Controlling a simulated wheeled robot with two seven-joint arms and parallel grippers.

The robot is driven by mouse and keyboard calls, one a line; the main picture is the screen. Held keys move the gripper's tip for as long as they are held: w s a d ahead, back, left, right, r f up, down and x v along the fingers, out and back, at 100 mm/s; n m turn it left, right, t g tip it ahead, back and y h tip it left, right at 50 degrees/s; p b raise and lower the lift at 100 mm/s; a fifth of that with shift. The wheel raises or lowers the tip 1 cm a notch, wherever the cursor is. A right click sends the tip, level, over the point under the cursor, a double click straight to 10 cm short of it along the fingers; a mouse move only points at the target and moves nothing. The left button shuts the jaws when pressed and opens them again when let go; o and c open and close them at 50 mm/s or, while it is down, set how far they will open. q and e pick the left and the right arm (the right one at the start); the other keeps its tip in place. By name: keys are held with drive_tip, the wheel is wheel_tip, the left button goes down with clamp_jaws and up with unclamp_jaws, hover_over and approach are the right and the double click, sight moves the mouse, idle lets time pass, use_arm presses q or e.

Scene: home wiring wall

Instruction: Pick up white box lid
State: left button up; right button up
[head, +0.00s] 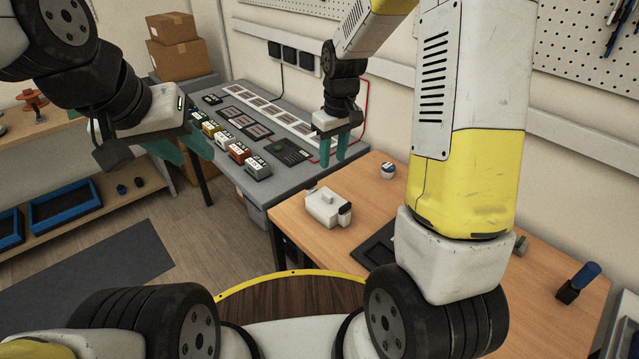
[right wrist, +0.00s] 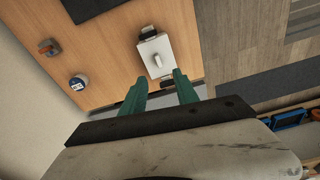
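A small white box (head: 322,207) sits on the wooden table near its left edge, with dark fittings at its ends. Its white top, the lid (right wrist: 150,48), has a small raised handle in the right wrist view. I cannot tell where the lid meets the box. My right gripper (head: 333,161) is open and empty, fingers pointing down, beyond the box and above it.
The wooden table (head: 375,185) also holds a small white round jar (head: 388,170), a dark mat (head: 378,243) and a blue-handled tool (head: 578,282). A grey bench (head: 215,165) with colored blocks and panels stands behind left. Cardboard boxes (head: 173,40) are at the back.

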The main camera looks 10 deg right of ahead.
drive_tip(key=n+g, duration=0.1)
hover_over(327, 195)
drive_tip(key=shift+h, duration=0.3)
drive_tip(key=f, duration=0.7)
drive_tip(key=shift+s+a+f, duration=0.1)
drive_tip(key=shift+s+f, duration=0.15)
drive_tip(key=shift+f, duration=0.15)
drive_tip(key=f, duration=0.7)
drive_tip(key=shift+w+f, duration=0.3)
clamp_jaws()
